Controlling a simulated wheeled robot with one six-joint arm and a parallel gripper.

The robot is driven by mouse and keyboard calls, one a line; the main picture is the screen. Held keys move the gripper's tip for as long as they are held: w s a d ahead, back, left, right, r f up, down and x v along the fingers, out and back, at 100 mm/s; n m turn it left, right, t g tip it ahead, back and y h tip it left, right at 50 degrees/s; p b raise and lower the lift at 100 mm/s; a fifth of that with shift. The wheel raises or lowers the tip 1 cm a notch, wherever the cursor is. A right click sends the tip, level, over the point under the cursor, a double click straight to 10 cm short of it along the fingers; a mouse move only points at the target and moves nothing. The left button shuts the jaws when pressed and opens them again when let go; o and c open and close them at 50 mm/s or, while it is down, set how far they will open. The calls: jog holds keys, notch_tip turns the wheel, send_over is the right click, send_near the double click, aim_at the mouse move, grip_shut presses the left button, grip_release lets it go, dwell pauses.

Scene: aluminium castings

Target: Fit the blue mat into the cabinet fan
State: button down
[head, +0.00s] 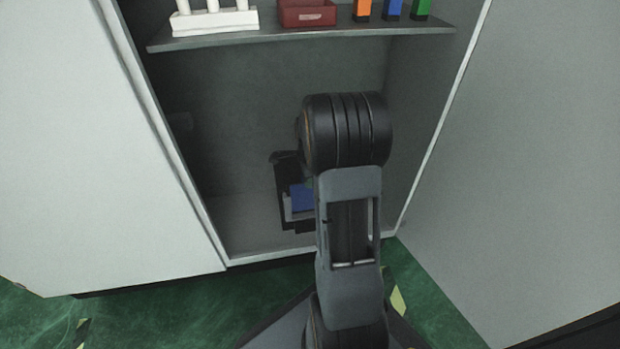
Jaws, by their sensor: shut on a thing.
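My gripper (284,192) is inside the open cabinet, low down and left of my arm's dark wrist joint. It is dark, and my arm hides part of it. A small piece of the blue mat (301,198) shows between the dark gripper parts, and the gripper is shut on it. The mat's right side is hidden behind my arm. A faint dark shape on the cabinet's left inner wall (180,122) may be the cabinet fan, but it is too dim to be sure. The gripper and mat appear to be apart from it.
A grey shelf (340,37) crosses the cabinet above my arm. It carries a white rack (214,22), a red box (307,14) and orange (362,10), blue (392,10) and green (421,10) items. Pale panels flank the opening. The cabinet floor (255,238) looks bare at the front.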

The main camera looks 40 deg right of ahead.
jog(key=shift+f+b, duration=0.55)
jog(key=shift+f, duration=0.4)
jog(key=c, duration=1.1)
grip_release()
jog(key=shift+o, duration=0.2)
notch_tip(320, 180, up, 14)
jog(key=p, duration=0.6)
jog(key=shift+p, duration=0.35)
jog(key=shift+f, duration=0.1)
